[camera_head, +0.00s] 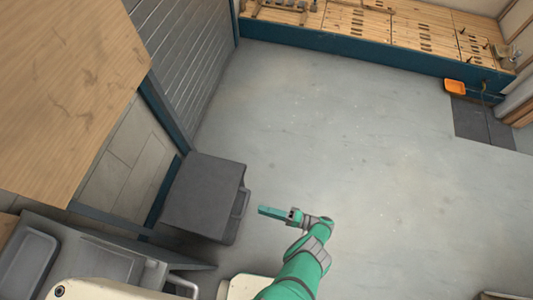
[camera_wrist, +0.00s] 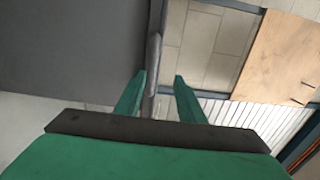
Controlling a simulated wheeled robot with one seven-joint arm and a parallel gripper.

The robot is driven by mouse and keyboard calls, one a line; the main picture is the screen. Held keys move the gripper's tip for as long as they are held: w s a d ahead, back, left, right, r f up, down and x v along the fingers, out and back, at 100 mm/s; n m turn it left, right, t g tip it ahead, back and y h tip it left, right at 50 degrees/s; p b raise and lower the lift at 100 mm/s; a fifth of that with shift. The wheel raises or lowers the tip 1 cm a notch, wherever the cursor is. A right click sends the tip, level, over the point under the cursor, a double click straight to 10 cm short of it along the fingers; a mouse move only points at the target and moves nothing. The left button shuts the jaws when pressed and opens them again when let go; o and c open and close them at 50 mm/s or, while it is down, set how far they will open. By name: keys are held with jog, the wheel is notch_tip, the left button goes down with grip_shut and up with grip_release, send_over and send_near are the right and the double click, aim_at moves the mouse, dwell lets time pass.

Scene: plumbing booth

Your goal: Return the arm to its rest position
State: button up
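My green arm (camera_head: 304,268) reaches up from the bottom of the head view, over open floor. My gripper (camera_head: 264,211) points left toward a dark grey box-like unit, with a visible gap between them in the picture. In the wrist view my gripper (camera_wrist: 157,80) shows two green fingers standing apart with nothing held between them. A grey bar shows behind the gap between the fingers, and I cannot tell how far off it is.
The dark grey unit (camera_head: 203,193) stands left of my gripper. A wooden panel (camera_head: 65,85) fills the upper left. A wooden workbench (camera_head: 380,28) runs along the back, with an orange tray (camera_head: 455,87) near its right end. The grey floor (camera_head: 330,130) is clear in the middle.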

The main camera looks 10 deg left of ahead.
jog(key=s+a+f+m+g+h, duration=0.1)
jog(key=s+a+f+g+h, duration=0.1)
jog(key=s+f+h, duration=0.85)
jog(key=s+d+f+t+h, duration=0.2)
jog(key=s+d+f+h, duration=0.2)
jog(key=s+d+f, duration=0.45)
jog(key=w+a+r+n+t+h, duration=0.1)
jog(key=r+t, duration=0.5)
jog(key=r, duration=2.1)
jog(key=w+r+n+t+h, duration=0.1)
jog(key=r+t, duration=0.6)
jog(key=r, duration=2)
jog(key=shift+w+a+r+h, duration=0.4)
jog(key=shift+w+h, duration=0.25)
jog(key=shift+h, duration=0.2)
